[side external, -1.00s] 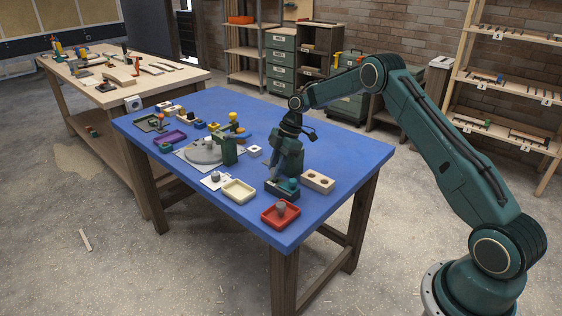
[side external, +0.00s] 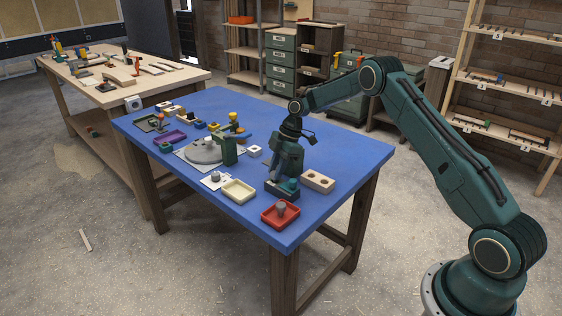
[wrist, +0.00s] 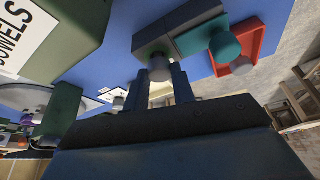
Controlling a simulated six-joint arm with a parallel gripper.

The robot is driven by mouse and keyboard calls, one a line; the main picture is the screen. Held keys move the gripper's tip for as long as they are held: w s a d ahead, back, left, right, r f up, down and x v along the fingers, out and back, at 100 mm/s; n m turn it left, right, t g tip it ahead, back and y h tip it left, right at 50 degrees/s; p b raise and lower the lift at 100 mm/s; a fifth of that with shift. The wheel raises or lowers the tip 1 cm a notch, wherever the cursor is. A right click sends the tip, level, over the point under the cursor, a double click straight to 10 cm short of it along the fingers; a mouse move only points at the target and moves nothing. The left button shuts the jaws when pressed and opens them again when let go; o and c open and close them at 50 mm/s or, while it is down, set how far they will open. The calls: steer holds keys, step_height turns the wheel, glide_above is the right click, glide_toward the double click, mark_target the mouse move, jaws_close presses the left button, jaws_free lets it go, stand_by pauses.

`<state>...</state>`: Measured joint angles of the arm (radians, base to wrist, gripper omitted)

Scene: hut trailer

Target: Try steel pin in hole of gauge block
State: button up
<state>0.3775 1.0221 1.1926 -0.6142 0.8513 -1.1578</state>
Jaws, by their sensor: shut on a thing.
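My gripper (wrist: 163,88) is shut on the grey steel pin (wrist: 160,67), whose rounded end shows between the two fingers in the wrist view. In the side view my gripper (side external: 276,176) points down at a dark block (side external: 281,193), which I take as the gauge block. The block (wrist: 192,38) also shows in the wrist view, with a teal round knob (wrist: 225,47) at one end.
A red tray (side external: 268,221) holding a grey cylinder stands in front of the block. A wooden block with holes (side external: 318,181) is to the right, a cream tray (side external: 238,192) to the left. A green dowels box (wrist: 60,30) is close in the wrist view.

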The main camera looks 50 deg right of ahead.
steer(key=shift+f, duration=0.75)
stand_by(0.9)
steer(key=o, duration=1.1)
steer(key=shift+s, duration=0.1)
steer(key=shift+v, duration=6.95)
